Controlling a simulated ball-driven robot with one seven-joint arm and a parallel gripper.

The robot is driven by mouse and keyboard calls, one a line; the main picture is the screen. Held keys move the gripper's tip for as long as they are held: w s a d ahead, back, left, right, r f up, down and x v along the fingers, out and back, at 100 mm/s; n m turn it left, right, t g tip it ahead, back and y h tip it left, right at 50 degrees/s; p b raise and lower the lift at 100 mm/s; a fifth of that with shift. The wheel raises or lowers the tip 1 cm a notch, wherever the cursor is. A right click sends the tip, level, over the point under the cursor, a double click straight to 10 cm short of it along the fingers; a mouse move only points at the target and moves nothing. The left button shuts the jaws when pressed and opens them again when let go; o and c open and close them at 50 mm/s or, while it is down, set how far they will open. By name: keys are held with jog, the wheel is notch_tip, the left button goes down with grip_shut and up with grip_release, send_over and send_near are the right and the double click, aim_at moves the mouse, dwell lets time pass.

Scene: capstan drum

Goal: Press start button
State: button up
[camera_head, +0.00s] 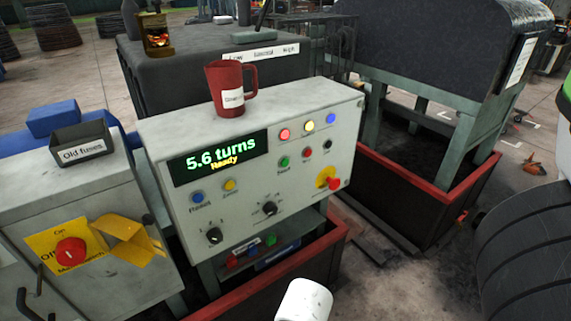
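The grey control panel (250,187) stands in the middle of the view, its face tilted toward me. A green button (284,162) sits on its right half, with a small label below it that looks like "Start" but is blurred. A red button (307,153) and a black button (327,144) are to its right. The display (221,157) reads "5.6 turns" and "Ready". My gripper is not in view. A white rounded part, probably of my arm, shows at the bottom edge, below the panel and apart from it.
A red mug (226,91) stands on the panel's top. A red-and-yellow emergency stop (331,183) sticks out at the panel's right. A cabinet with a red rotary switch (71,251) stands at left. Red-edged trays (437,206) lie low. Space before the buttons is clear.

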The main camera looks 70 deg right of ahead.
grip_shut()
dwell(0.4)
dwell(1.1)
